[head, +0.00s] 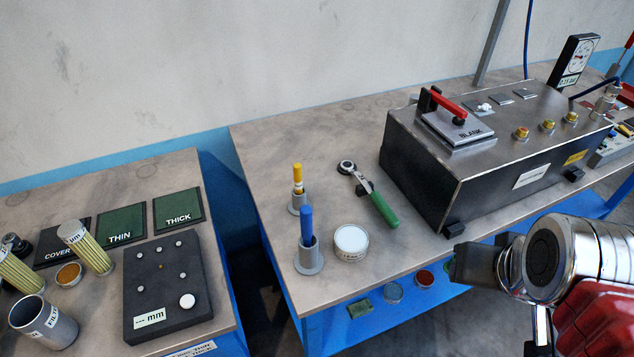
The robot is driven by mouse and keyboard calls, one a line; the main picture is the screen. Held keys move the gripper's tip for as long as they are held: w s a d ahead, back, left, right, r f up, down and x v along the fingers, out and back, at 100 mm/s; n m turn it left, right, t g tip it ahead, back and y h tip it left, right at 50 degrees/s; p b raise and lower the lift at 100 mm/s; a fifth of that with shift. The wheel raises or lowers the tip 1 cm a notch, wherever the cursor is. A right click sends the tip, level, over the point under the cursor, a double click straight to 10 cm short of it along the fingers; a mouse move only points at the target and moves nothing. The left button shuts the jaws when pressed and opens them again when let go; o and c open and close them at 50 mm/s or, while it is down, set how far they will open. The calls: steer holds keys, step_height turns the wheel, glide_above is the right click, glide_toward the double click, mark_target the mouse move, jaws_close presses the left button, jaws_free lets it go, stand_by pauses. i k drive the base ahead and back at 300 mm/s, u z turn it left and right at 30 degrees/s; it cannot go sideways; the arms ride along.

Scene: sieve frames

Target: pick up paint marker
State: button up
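Two marker-like pens stand upright in grey round-based holders near the left end of the right-hand table. One is yellow-capped with a pale lettered body (297,177). The other is blue (306,224) and stands nearer to me in its holder (309,258). I cannot read which one is the paint marker. My gripper (480,265) is at the lower right, beyond the table's front edge and well to the right of both pens. It is seen from the side, and I cannot tell whether its fingers are open. Nothing shows held in it.
A white-topped round tin (351,242) and a green-handled tool (376,200) lie right of the pens. A large metal box (475,165) fills the table's right. Small dishes (392,292) sit on the blue lower shelf. A gap separates the left table (213,247), which holds a dark block (165,290).

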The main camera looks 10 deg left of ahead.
mark_target(296, 166)
steer(key=z, duration=0.1)
steer(key=k, duration=0.95)
steer(key=u, duration=1.4)
steer(key=i, duration=1)
steer(key=u, duration=0.05)
